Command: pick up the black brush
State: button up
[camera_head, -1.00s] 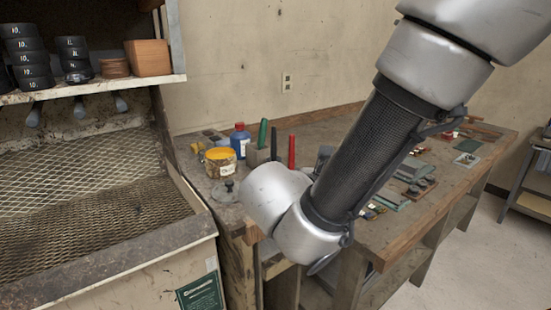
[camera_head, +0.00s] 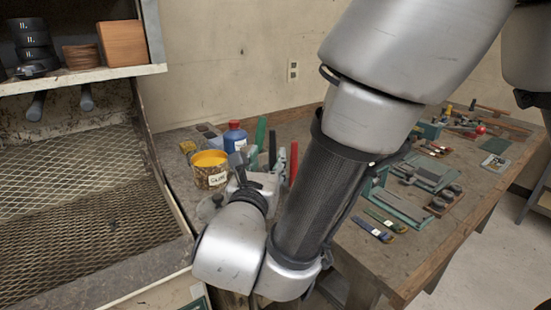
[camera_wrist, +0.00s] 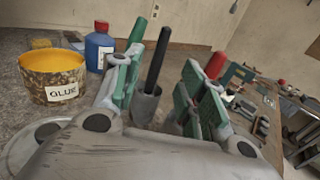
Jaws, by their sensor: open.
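The black brush (camera_wrist: 157,60) stands upright, tilted slightly, in a grey cup (camera_wrist: 145,105) in the wrist view. Its dark handle also shows in the head view (camera_head: 272,147), partly hidden by my gripper. My gripper (camera_wrist: 160,82) is open and empty, with one green-padded finger on each side of the black handle. In the picture the handle appears between the fingers; whether it is at their depth is hard to tell. My gripper is also seen in the head view (camera_head: 259,163), low over the bench's near left end.
A green brush (camera_head: 260,132) and a red brush (camera_head: 293,163) stand close to the black one. A yellow glue tub (camera_head: 210,170) and a blue bottle (camera_head: 235,138) stand to the left. Tools lie along the bench (camera_head: 405,262) to the right. A mesh-lined cabinet (camera_head: 80,180) stands at left.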

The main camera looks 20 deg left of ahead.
aim_at(272, 146)
jog(key=w, duration=0.8)
jog(key=shift+a+r, duration=0.15)
jog(key=shift+a, duration=0.25)
grip_shut()
